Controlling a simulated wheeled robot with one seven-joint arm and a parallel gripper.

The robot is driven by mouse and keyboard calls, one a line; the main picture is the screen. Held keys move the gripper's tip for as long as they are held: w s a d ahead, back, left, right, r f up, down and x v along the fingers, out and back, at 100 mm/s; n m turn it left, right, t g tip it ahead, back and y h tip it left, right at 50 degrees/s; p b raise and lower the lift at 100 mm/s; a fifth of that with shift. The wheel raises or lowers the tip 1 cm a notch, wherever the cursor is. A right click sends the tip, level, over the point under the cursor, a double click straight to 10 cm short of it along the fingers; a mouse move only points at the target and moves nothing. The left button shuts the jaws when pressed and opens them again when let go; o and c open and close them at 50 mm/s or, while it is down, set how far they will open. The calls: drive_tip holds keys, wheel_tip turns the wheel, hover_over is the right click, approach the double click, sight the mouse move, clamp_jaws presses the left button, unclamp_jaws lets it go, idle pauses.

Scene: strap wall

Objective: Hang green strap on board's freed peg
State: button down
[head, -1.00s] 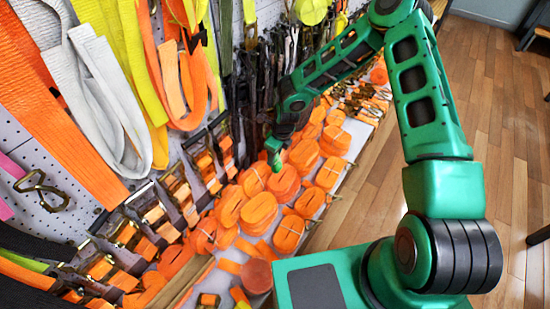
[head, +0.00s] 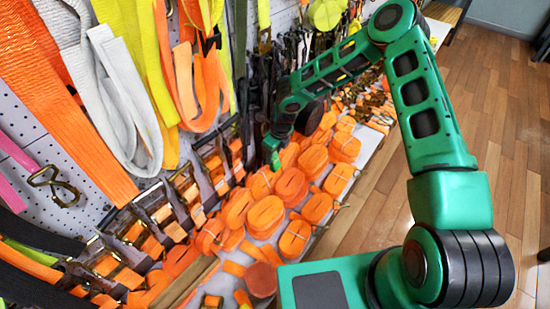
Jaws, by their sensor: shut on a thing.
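My gripper (head: 272,152) is low by the pegboard wall, at the far end of my outstretched arm, just above the orange coils. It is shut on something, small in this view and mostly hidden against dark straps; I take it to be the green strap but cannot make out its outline. The pegboard (head: 40,150) carries many hanging straps, and I cannot pick out a free peg on it. A dark green strip (head: 241,50) hangs on the board, up and left of my gripper.
Orange coiled straps (head: 266,215) crowd the shelf below the board. White (head: 122,90), yellow and orange straps hang at the left. Dark straps with metal buckles hang close around my gripper. The wooden floor (head: 500,130) at the right is clear.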

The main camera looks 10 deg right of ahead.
drive_tip(key=shift+w+a+f, duration=0.4)
drive_tip(key=shift+w+a, duration=0.3)
drive_tip(key=shift+w+a+f, duration=0.35)
drive_tip(key=shift+w+a, duration=0.3)
drive_tip(key=shift+a, duration=0.05)
drive_tip(key=c, duration=1.3)
unclamp_jaws()
